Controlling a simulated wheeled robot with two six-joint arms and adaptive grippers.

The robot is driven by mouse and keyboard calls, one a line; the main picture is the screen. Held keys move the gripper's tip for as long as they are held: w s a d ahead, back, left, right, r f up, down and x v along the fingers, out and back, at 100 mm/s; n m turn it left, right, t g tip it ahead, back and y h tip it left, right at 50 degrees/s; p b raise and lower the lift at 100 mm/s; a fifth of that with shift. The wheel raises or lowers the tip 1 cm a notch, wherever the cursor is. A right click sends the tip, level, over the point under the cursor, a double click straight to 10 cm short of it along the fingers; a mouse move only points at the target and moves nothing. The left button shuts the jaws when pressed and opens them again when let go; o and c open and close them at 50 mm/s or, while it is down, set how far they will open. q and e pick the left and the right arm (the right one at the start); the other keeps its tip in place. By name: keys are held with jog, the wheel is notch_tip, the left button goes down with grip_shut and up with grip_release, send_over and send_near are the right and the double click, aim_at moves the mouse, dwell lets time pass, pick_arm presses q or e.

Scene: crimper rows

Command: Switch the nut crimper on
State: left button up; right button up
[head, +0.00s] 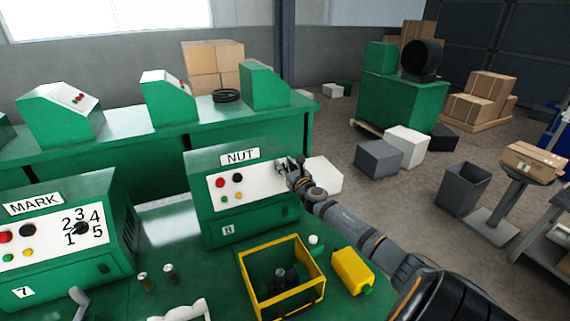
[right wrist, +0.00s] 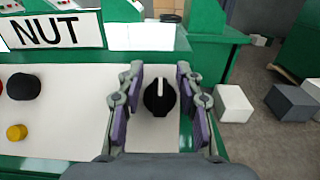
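The nut crimper (head: 262,218) is a green machine with a white sloped panel (head: 258,187) and a NUT sign (head: 240,156). Its panel has red, black, green and yellow buttons on the left. A black rotary knob (right wrist: 160,98) with a white mark pointing up sits at the panel's right end; my gripper covers it in the head view. My right gripper (head: 284,163) is at that end of the panel. In the right wrist view the right gripper (right wrist: 163,105) is open, its purple pads either side of the knob, with a visible gap on both sides.
The MARK machine (head: 70,235) with a numbered dial stands to the left. A yellow-edged bin (head: 262,248) and a yellow block (head: 352,270) are in front of the crimper on the green bench. Small parts (head: 169,272) lie nearby. Boxes (head: 407,146) stand on the floor behind.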

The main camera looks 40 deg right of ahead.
jog(key=c, duration=0.5)
grip_shut()
